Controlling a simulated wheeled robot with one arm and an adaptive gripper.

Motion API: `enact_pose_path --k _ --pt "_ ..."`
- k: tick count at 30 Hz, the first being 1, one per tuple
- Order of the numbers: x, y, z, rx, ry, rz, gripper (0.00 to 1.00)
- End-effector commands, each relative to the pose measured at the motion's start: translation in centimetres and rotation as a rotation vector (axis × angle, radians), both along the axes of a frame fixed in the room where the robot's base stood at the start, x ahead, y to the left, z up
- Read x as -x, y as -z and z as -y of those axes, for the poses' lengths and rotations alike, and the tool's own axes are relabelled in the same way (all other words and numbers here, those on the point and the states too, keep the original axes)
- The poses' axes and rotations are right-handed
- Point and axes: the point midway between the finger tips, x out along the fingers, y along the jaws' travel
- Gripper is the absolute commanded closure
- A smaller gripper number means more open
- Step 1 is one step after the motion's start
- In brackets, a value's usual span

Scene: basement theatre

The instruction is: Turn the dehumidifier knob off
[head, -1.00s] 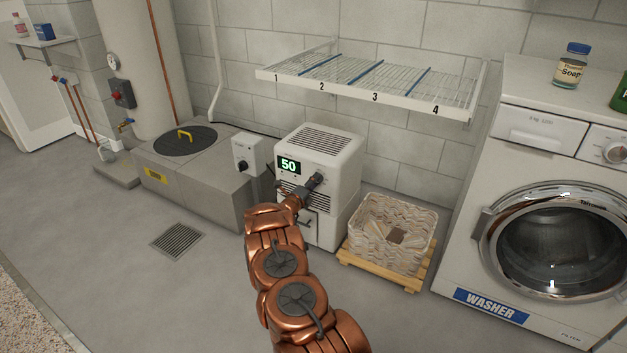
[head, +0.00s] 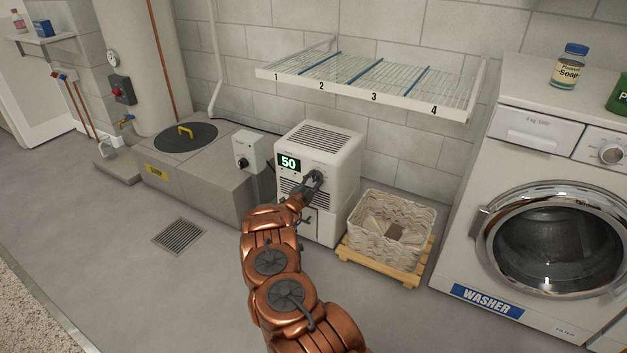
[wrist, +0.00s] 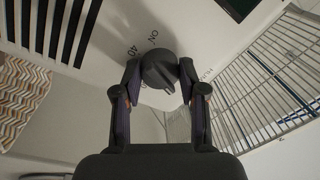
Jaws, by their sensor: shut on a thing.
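The dehumidifier (head: 340,155) is a white box against the wall, with a vented top and a lit display (head: 289,163) reading 50. Its dark round knob (wrist: 160,69) sits on the front panel. In the wrist view, printed marks near it include "ON" and "40". My gripper (head: 314,180) reaches the front panel right of the display. In the wrist view my gripper (wrist: 159,78) has one finger on each side of the knob, shut on it. In the head view the gripper mostly hides the knob.
A wire shelf (head: 440,106) with numbered sections juts from the wall above. A woven basket (head: 366,243) on a wooden pallet stands right of the dehumidifier, then a washer (head: 520,140). A grey control box (head: 248,151) is to the left. The floor in front is clear.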

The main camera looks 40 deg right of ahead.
Motion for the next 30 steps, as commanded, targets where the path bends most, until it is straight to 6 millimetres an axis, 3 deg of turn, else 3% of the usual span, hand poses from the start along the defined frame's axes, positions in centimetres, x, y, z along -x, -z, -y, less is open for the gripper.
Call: enact_pose_path --k 12,30 --pt "0.05 -0.13 0.07 0.083 0.0 -0.271 0.94" --pt "0.15 0.01 0.13 0.108 0.001 -0.36 0.93"
